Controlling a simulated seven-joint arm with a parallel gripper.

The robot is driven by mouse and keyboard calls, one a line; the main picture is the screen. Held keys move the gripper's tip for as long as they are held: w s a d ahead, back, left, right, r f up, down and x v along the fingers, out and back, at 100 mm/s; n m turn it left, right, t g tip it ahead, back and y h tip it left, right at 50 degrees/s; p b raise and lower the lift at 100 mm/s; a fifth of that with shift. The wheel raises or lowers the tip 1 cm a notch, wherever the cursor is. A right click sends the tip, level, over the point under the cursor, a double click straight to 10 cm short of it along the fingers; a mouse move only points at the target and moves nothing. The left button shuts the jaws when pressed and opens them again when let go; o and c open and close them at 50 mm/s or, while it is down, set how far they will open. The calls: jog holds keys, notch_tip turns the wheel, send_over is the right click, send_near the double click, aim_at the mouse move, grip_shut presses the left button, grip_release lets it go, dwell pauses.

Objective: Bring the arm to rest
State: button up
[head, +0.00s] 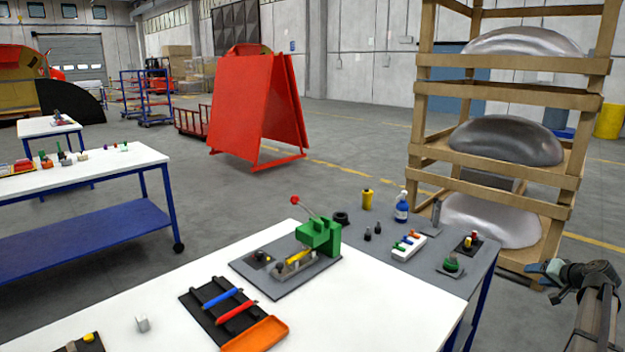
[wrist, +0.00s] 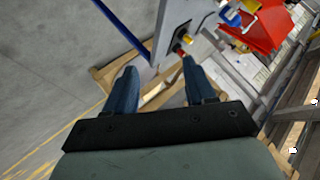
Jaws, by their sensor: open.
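My gripper (head: 545,268) is at the right edge of the head view, off the right side of the grey table (head: 375,275) and in front of the wooden rack. It is held out in free air, apart from the tables. In the wrist view my gripper (wrist: 160,85) shows two blue fingers spread apart with nothing held between them. My arm comes in from the lower right of the head view.
A white table (head: 165,275) bears a green press (head: 320,235) and a black tray (head: 195,305). A blue bottle (head: 402,208) stands on the grey table. A wooden rack (head: 510,75) with metal nosecones (head: 505,138) stands behind my gripper. Open floor lies beyond.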

jog(key=s+d+f+m+g, duration=0.1)
jog(key=s+d+f+m, duration=0.15)
jog(key=s+f, duration=0.85)
jog(key=s+a+f+n+g+y, duration=0.1)
jog(key=s+a+f+g, duration=0.15)
jog(key=a+f, duration=0.85)
jog(key=s+a+f+n+g+y, duration=0.1)
jog(key=s+a+f+g, duration=0.15)
jog(key=a+f, duration=0.85)
jog(key=s+a+f+n+g+y, duration=0.1)
jog(key=s+a+f+n+g, duration=0.15)
jog(key=a+f, duration=0.85)
jog(key=s+a+f+n+g, duration=0.1)
jog(key=s+a+f+g, duration=0.1)
jog(key=s+a, duration=0.5)
jog(key=s+a+f+n+g, duration=0.1)
jog(key=s+a+f+g, duration=0.3)
jog(key=a, duration=0.5)
jog(key=s+a+n+g+h, duration=0.1)
jog(key=s+a+h, duration=0.1)
jog(key=s, duration=0.7)
jog(key=s+a+f+n+g+h, duration=0.1)
jog(key=s+a, duration=0.3)
jog(key=s, duration=0.6)
jog(key=shift+s+f+n+g+h, duration=0.25)
jog(key=shift+n+g+h, duration=0.3)
jog(key=shift+n, duration=0.25)
